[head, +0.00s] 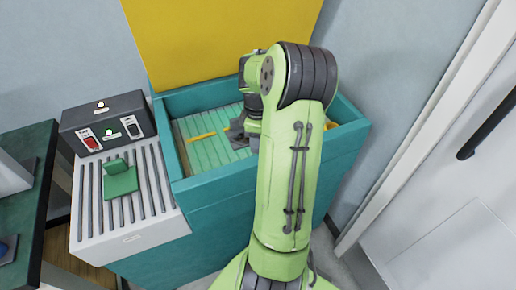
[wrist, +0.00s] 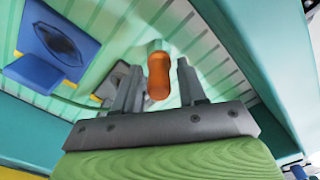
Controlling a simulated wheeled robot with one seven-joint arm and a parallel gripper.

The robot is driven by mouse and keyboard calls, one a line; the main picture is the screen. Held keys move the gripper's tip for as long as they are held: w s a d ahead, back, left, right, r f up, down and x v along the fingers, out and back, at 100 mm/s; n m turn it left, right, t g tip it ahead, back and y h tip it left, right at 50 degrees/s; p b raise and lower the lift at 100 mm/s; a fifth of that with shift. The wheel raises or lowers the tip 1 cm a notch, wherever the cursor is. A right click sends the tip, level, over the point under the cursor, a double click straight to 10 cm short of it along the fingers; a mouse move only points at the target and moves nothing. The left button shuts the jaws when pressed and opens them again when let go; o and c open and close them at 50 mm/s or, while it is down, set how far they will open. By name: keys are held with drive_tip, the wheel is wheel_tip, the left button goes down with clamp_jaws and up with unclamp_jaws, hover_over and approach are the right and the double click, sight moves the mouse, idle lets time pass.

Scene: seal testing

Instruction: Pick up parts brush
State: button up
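The likely parts brush shows in the wrist view as an orange handle (wrist: 158,78) with a pale collar at its upper end. It stands out between my gripper's two fingers, with a gap visible on each side. I cannot tell how deep it sits between them. My gripper (wrist: 157,88) is open and empty. In the head view my gripper (head: 238,138) is low inside the teal basin (head: 180,186), above its ribbed floor. The brush is not clearly visible there, and my arm hides part of the basin.
A blue square piece with a dark oval (wrist: 62,40) lies left of the fingers in the wrist view. The basin walls surround my gripper. A white slatted bench (head: 90,215) with a green block (head: 120,180) and a switch box (head: 108,123) stands left.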

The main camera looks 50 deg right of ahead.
clamp_jaws()
drive_tip(key=shift+r, duration=0.1)
wheel_tip(320, 180, up, 10)
drive_tip(key=p, duration=0.3)
drive_tip(key=shift+p, duration=0.4)
drive_tip(key=shift+d, duration=0.1)
